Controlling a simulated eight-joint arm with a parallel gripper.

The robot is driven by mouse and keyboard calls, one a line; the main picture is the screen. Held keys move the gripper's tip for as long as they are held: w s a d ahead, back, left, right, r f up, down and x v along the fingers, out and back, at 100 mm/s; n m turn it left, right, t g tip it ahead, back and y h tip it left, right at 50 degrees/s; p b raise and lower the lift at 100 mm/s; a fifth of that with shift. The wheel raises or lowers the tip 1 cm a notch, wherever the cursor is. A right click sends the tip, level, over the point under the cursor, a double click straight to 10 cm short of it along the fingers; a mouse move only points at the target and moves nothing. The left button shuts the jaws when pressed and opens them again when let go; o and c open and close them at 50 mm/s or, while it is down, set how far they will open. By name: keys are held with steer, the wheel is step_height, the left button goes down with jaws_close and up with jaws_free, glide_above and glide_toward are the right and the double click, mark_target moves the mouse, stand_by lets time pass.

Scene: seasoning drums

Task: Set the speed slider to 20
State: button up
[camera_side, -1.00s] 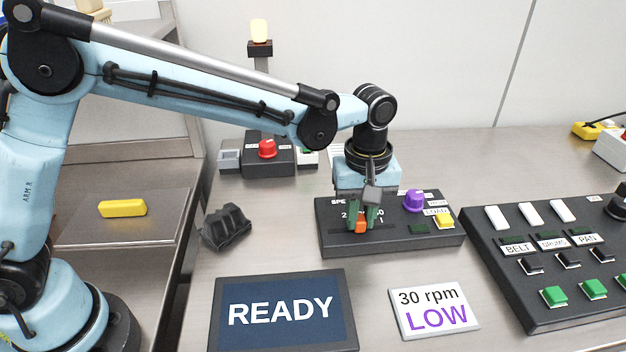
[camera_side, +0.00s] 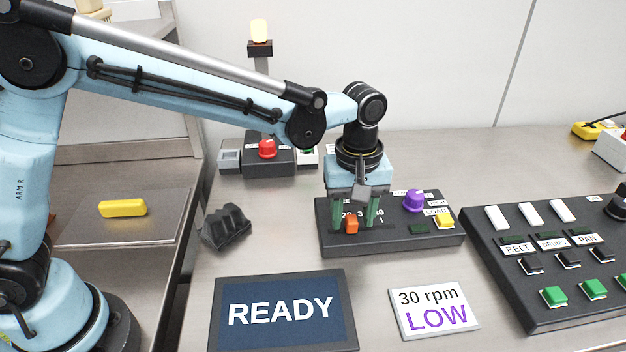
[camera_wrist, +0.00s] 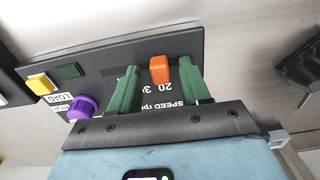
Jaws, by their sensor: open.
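The speed slider is on a black control box (camera_side: 335,245), with an orange knob (camera_side: 351,223) standing in its slot. My gripper (camera_side: 353,227) is open above the box, one green finger on each side of the knob, apart from it. The wrist view also shows the knob (camera_wrist: 160,69) between the spread fingers. The printed numbers 20 and 30 show upside down there, partly hidden by the fingers. The knob is near these two numbers; I cannot tell its exact mark. A sign (camera_side: 434,310) reads "30 rpm LOW".
The same box carries a purple knob (camera_side: 414,200) and a yellow button (camera_side: 444,221). A large button panel (camera_side: 560,260) stands at right. A READY screen (camera_side: 283,312) lies in front, a black lump (camera_side: 227,228) at left, a red-button box (camera_side: 268,160) behind.

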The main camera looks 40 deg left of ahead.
mark_target(352, 218)
step_height(352, 218, up, 12)
stand_by(0.5)
steer(key=s+a+f+m+t, duration=0.1)
steer(key=s+a+m+t, duration=0.1)
steer(key=a, duration=0.4)
steer(key=s+a+f+m+t, duration=0.2)
steer(key=s+a+m, duration=0.1)
steer(key=s+a, duration=0.2)
steer(key=s+a+f+m+t, duration=0.2)
steer(key=s+a+m, duration=0.1)
steer(key=a, duration=0.4)
steer(key=shift+s+a+f+m+t, duration=0.1)
steer(key=shift+s+a+m+t, duration=0.1)
steer(key=shift+s, duration=0.2)
steer(key=shift+s+a+f+m+t, duration=0.1)
steer(key=shift+s+t, duration=0.1)
steer(key=shift+s, duration=0.15)
steer(key=shift+s+a+f, duration=0.25)
steer(key=shift+s+f, duration=0.05)
steer(key=shift+f, duration=0.05)
